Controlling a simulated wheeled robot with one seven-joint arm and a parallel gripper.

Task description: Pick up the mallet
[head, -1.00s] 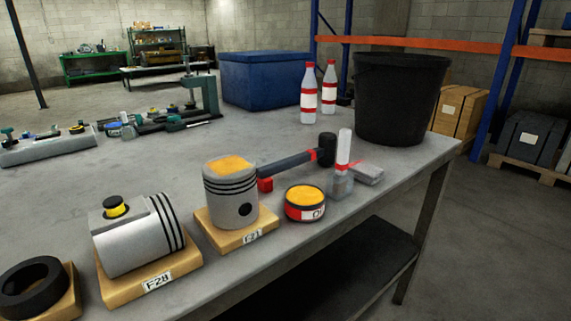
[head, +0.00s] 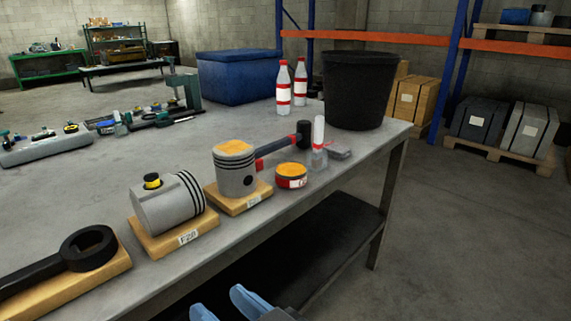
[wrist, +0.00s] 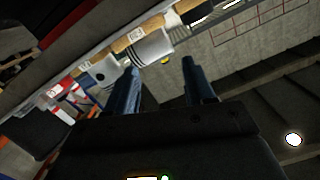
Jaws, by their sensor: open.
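The mallet (head: 277,146) lies on the workbench behind the upright piston. It has a dark handle with red parts and a black head (head: 303,133) at its right end. The piston hides part of its left side. My gripper (head: 245,302) shows at the bottom edge of the head view, low in front of the bench and well apart from the mallet. Its blue fingers are open and empty. In the wrist view the two fingers (wrist: 160,75) stand apart, with pistons beyond them; I cannot make out the mallet clearly there.
The upright piston (head: 235,172), a lying piston (head: 168,207) and a connecting rod (head: 85,250) stand along the bench's front. A round tin (head: 291,176), a clear bottle (head: 318,148) and a black bucket (head: 356,90) are near the mallet.

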